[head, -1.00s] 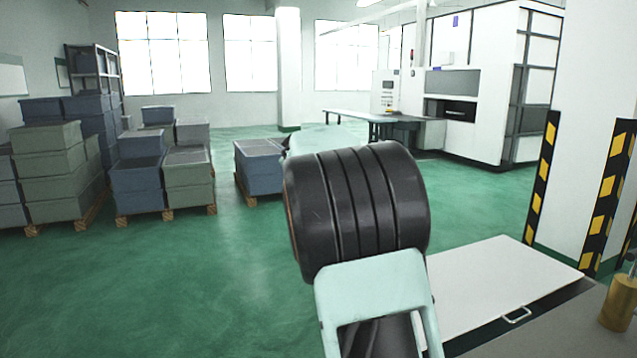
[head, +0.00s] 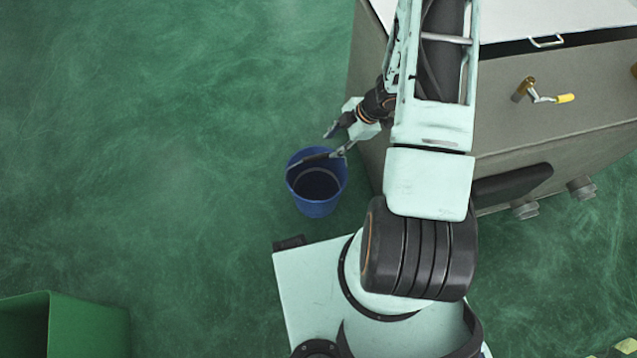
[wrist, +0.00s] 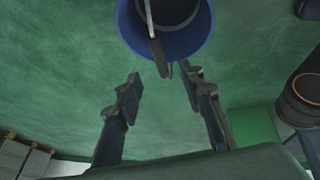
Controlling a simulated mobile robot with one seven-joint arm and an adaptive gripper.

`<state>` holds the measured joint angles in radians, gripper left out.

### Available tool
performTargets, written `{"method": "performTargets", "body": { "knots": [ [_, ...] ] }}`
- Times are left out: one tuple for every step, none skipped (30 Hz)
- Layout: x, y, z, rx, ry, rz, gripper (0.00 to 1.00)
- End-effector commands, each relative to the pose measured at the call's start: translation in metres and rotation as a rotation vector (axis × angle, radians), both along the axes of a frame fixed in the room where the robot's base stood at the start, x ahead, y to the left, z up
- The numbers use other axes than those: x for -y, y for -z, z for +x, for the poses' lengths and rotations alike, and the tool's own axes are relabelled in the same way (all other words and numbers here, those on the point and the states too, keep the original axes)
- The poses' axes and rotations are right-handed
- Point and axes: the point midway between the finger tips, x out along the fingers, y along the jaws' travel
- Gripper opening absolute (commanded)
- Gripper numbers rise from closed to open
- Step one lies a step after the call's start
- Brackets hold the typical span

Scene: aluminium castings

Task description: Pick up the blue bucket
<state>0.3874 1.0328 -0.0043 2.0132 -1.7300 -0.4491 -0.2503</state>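The blue bucket (head: 316,190) stands upright on the green floor, left of the grey machine housing in the head view. Its handle (head: 318,157) is angled up over the upper rim. My gripper (head: 336,130) is just above and right of the bucket. In the wrist view the bucket (wrist: 182,45) is at the top, cut off by the frame edge. Its handle (wrist: 157,50) reaches down toward the space between the fingertips. My gripper (wrist: 163,82) is open, with both fingers apart and nothing visible held. I cannot tell whether the fingers touch the handle.
The grey housing (head: 540,130) with a white lid (head: 560,15) stands close to the right of the bucket. A brass fitting with a yellow-tipped lever (head: 545,95) sits on it. A green bin (head: 85,325) is at lower left. The floor left of the bucket is clear.

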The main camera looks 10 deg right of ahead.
Motion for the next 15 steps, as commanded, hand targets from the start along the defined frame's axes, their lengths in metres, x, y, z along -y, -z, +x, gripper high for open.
{"method": "performTargets", "body": {
  "knots": [
    [-0.003, 0.009, 0.001, -0.001, -0.001, 0.002, 0.36],
    [-0.004, 0.013, 0.002, -0.001, -0.001, 0.001, 0.36],
    [-0.006, 0.02, 0.003, -0.001, 0.001, 0.0, 0.36],
    [-0.009, 0.024, 0.004, -0.001, 0.001, 0.0, 0.36],
    [-0.011, 0.029, 0.005, -0.001, 0.001, 0.0, 0.36],
    [-0.013, 0.035, 0.007, 0.0, 0.001, 0.0, 0.36],
    [-0.014, 0.039, 0.008, 0.001, 0.001, -0.001, 0.36],
    [-0.015, 0.042, 0.008, 0.001, 0.002, -0.002, 0.36],
    [-0.017, 0.044, 0.009, 0.001, 0.002, -0.003, 0.36],
    [-0.018, 0.046, 0.009, 0.001, 0.002, -0.003, 0.36],
    [-0.018, 0.047, 0.01, 0.001, 0.001, -0.003, 0.36],
    [-0.019, 0.049, 0.01, 0.001, 0.001, -0.003, 0.36],
    [-0.02, 0.05, 0.011, 0.001, 0.001, -0.003, 0.36],
    [-0.021, 0.053, 0.011, 0.001, 0.002, -0.002, 0.36],
    [-0.022, 0.057, 0.012, 0.001, 0.002, -0.003, 0.36]
  ]
}}
